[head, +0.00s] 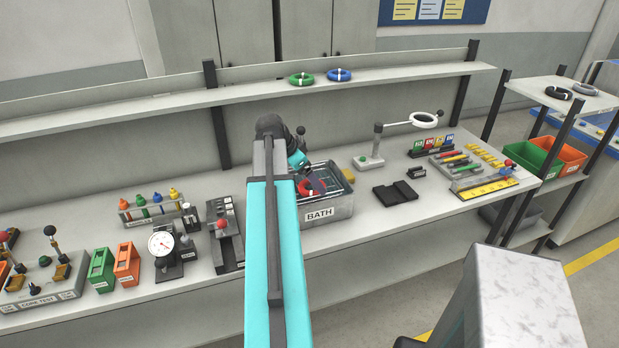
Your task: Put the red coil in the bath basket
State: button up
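The bath (321,214) is a grey metal tank labelled BATH on the bench, just right of my teal arm. A wire basket (339,175) shows in its open top. The red coil (304,190) is at the left part of the bath opening, partly hidden by my arm and gripper. My gripper (316,187) points down over the bath opening, right at the coil. Its fingertips are dark and small, so I cannot tell whether they are shut on the coil, nor whether the coil rests on the basket floor.
A green coil (301,79) and a blue coil (339,75) lie on the shelf above. A magnifier stand (369,161) and a black block (395,193) stand right of the bath. A dial gauge (161,243) and a small press (226,236) stand left of my arm.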

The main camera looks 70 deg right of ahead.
jog(key=shift+r, duration=0.15)
jog(key=b+v, duration=0.2)
jog(key=v, duration=1)
jog(key=shift+b, duration=0.35)
dwell(0.5)
